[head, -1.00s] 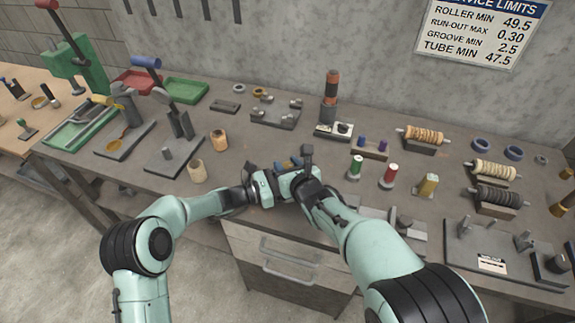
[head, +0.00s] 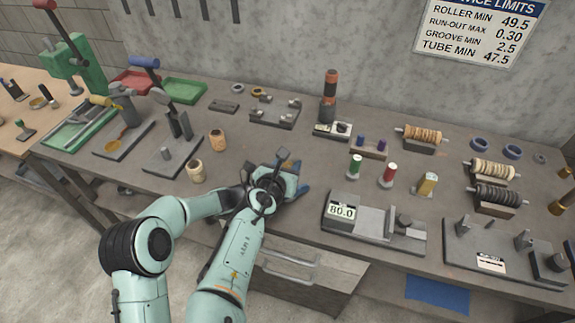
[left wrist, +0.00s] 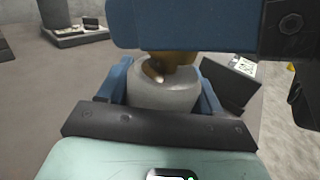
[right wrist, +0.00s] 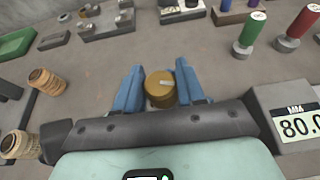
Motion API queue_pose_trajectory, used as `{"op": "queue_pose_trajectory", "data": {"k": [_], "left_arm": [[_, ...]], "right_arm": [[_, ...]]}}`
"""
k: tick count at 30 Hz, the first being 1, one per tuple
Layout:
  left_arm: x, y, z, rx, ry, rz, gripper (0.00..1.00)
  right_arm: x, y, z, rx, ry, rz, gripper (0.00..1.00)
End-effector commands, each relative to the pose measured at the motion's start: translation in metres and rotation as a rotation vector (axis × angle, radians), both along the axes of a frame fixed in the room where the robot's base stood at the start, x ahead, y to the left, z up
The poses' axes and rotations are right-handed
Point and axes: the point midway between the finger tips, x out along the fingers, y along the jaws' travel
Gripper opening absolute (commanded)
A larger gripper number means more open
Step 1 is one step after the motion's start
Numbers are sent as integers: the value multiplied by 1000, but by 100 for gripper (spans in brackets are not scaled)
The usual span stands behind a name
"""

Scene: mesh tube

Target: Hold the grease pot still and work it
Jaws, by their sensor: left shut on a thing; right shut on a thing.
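The grease pot (left wrist: 165,92), a pale grey-white cylinder, stands between the blue fingers of my left gripper (left wrist: 160,88), which is shut on it. Its brass lid (right wrist: 159,88) is between the blue fingers of my right gripper (right wrist: 157,84), which is shut on it from above. In the left wrist view the brass part (left wrist: 178,66) sits at the pot's mouth, partly covered by a blue right finger (left wrist: 185,25). I cannot tell whether the lid is seated or turned loose. In the head view my right arm hides the pot.
A grey gauge reading 80.0 (head: 343,211) stands just right of the grippers. Tan rollers (head: 196,171) stand to the left. Green (head: 355,166) and red (head: 388,176) handled tools stand behind right. The bench's front edge is close.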

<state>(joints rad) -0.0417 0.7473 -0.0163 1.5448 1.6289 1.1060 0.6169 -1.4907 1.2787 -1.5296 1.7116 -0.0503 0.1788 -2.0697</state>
Motion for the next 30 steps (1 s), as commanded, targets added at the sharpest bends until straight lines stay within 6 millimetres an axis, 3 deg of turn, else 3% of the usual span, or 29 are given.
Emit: {"op": "queue_pose_trajectory", "data": {"k": [23, 24, 25, 30], "left_arm": [[1, 1, -1, 2, 3, 6, 23], [2, 1, -1, 2, 3, 6, 23], [1, 1, -1, 2, 3, 6, 23], [1, 1, -1, 2, 2, 4, 23]], "right_arm": [[-1, 2, 1, 1, -6, -101, 8], [-1, 2, 2, 1, -6, -101, 49], [-1, 2, 2, 1, -6, -101, 58], [0, 2, 1, 1, -5, -102, 60]]}}
